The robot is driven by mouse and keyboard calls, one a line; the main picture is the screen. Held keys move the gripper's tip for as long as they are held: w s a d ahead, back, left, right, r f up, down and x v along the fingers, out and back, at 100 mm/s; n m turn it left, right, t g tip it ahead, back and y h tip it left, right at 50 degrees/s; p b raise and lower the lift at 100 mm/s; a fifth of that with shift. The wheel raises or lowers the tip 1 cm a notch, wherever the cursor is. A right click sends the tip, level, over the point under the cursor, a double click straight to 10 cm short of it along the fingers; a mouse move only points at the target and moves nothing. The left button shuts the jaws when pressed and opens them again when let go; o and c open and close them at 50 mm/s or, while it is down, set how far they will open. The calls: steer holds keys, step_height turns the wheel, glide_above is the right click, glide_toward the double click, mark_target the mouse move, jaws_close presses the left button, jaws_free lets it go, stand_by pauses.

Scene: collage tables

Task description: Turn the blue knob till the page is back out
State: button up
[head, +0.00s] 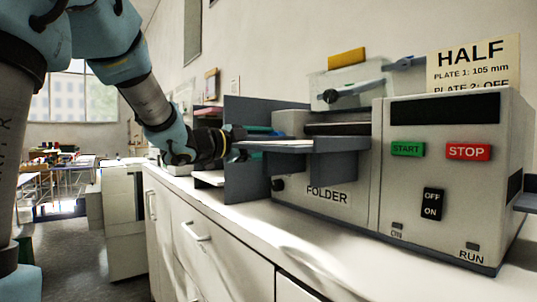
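The folder machine (345,190) is a light grey box on the counter, labelled FOLDER, with a dark grey feed tray (345,144) on its left part. I cannot make out a blue knob for certain; a small teal-blue piece (262,130) shows above the tray, beside my gripper. A pale flat surface (275,143) lies on the tray, and I cannot tell whether it is the page. My gripper (236,144) reaches in from the left at the tray's left end, by the upright dark grey plate. Its fingers are partly hidden, so its opening does not show.
The machine front has a green START button (408,149), a red STOP button (469,152) and a black OFF/ON switch (433,204). A black knob (278,185) sits low under the tray. A HALF sign (474,62) stands behind. The counter front (330,265) is clear.

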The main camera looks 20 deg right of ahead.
steer(key=shift+f+m, duration=0.1)
steer(key=shift+m, duration=0.2)
stand_by(0.4)
steer(key=o, duration=1.1)
steer(key=s+a+b, duration=0.1)
steer(key=s+a, duration=0.1)
steer(key=a, duration=0.8)
steer(key=shift+a+b, duration=0.35)
